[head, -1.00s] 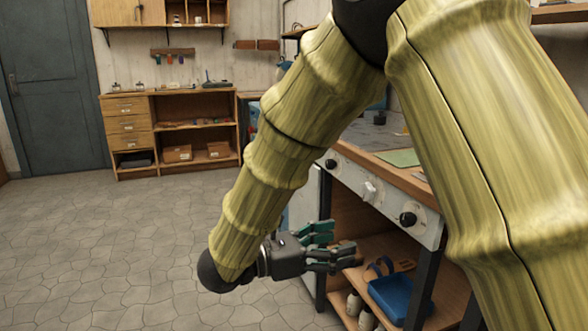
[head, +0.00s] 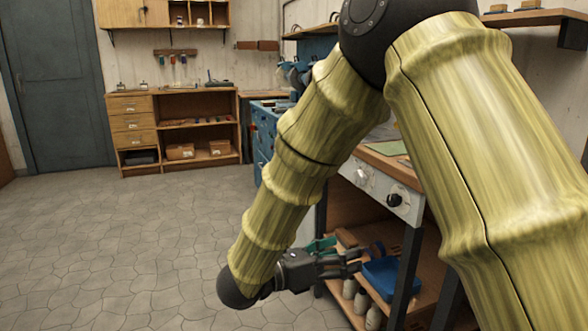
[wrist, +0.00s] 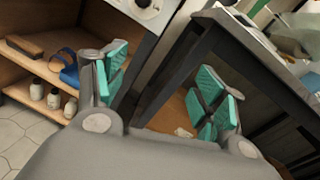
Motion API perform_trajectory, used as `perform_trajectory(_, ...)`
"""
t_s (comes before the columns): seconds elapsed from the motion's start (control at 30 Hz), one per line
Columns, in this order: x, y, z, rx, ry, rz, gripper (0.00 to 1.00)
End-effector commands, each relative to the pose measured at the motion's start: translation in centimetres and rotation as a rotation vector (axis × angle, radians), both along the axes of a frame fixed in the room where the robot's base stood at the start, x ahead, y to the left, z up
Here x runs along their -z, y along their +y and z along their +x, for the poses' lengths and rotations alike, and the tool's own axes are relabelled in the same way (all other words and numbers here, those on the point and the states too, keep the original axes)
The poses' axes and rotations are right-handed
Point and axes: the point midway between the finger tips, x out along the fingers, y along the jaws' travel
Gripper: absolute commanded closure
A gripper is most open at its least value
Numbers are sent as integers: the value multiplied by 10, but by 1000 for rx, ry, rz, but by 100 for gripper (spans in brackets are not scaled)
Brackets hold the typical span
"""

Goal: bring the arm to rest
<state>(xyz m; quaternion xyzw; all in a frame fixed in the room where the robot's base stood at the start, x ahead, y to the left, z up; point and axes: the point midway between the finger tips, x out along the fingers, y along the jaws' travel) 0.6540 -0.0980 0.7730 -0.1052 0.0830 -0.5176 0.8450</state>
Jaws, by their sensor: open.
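My gripper (head: 335,262) is low in front of the open shelves under the workbench at the right of the head view. Its green-padded fingers point right, toward the shelves. In the wrist view my gripper (wrist: 165,90) has its two fingers spread wide apart with nothing between them. My arm hangs down from the upper right of the head view and hides part of the bench.
A blue tray (head: 388,277) and several pale bottles (head: 362,297) are on the lower shelves by my gripper. A dark bench leg (head: 404,275) stands close by. A blue drawer cabinet (head: 264,140) is farther back. The floor (head: 110,240) at left is clear.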

Motion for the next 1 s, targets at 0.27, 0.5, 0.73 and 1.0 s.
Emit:
perform_trajectory(0.27,64,-26,23,-158,329,-119,30)
perform_trajectory(0.5,161,-52,33,-422,800,-331,30)
perform_trajectory(0.73,260,-71,12,-724,1240,-589,30)
perform_trajectory(1.0,371,-89,-56,-1156,1684,-952,30)
